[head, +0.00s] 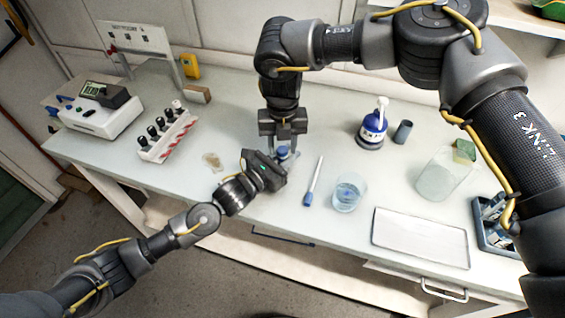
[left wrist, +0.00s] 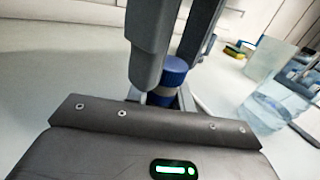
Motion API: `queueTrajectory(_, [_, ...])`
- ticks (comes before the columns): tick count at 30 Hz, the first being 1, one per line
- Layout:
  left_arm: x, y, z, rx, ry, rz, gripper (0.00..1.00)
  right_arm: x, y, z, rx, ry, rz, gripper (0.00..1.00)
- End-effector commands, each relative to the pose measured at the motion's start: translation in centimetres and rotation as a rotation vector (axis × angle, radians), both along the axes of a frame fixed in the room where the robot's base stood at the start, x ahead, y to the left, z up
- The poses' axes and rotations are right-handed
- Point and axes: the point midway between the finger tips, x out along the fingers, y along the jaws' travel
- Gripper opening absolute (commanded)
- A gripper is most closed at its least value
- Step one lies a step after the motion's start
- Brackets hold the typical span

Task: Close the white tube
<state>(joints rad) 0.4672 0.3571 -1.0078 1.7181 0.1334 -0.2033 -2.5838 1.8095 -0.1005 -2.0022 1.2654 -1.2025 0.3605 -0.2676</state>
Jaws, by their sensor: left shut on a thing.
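A small tube with a blue cap (head: 283,153) is over the front middle of the bench. In the left wrist view its blue cap (left wrist: 173,70) sits on a paler body that is mostly hidden. My left gripper (head: 278,168) is shut on the tube, coming in low from the left. My right gripper (head: 285,142) points straight down from above, with its fingertips on either side of the cap. The fingers stand apart, but I cannot tell whether they press on the cap. The tube's lower part and whether the cap is seated are hidden.
Farther right are a blue-white bottle (head: 373,127), a clear container (head: 440,175) and a white tray (head: 420,237). A tube rack (head: 167,137) stands left. The bench's front edge is near.

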Motion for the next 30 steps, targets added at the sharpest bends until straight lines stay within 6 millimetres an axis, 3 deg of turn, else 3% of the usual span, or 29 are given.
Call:
queueTrajectory(1, [-0.01,0.00,-0.03,0.001,0.001,0.000,0.00,0.00,0.00,0.02,0.000,0.000,0.000,0.33])
queueTrajectory(9, [-0.01,0.00,-0.03,0.001,0.001,0.000,0.00,0.01,0.00,0.03,0.000,0.000,0.000,0.00])
queueTrajectory(14, [-0.01,0.00,-0.03,0.001,0.001,0.000,0.00,0.01,0.01,0.04,0.000,0.000,0.000,0.00])
queueTrajectory(15, [-0.01,0.00,-0.03,0.001,0.001,0.000,0.00,0.01,0.01,0.04,0.000,0.000,0.000,0.29])
queueTrajectory(20, [-0.01,0.00,-0.03,0.001,0.001,0.000,0.00,0.01,0.00,0.04,0.000,0.000,0.000,0.50])
queueTrajectory(30, [-0.01,0.00,-0.03,0.001,0.001,0.000,0.00,0.04,0.01,0.39,0.001,-0.001,0.000,0.51])
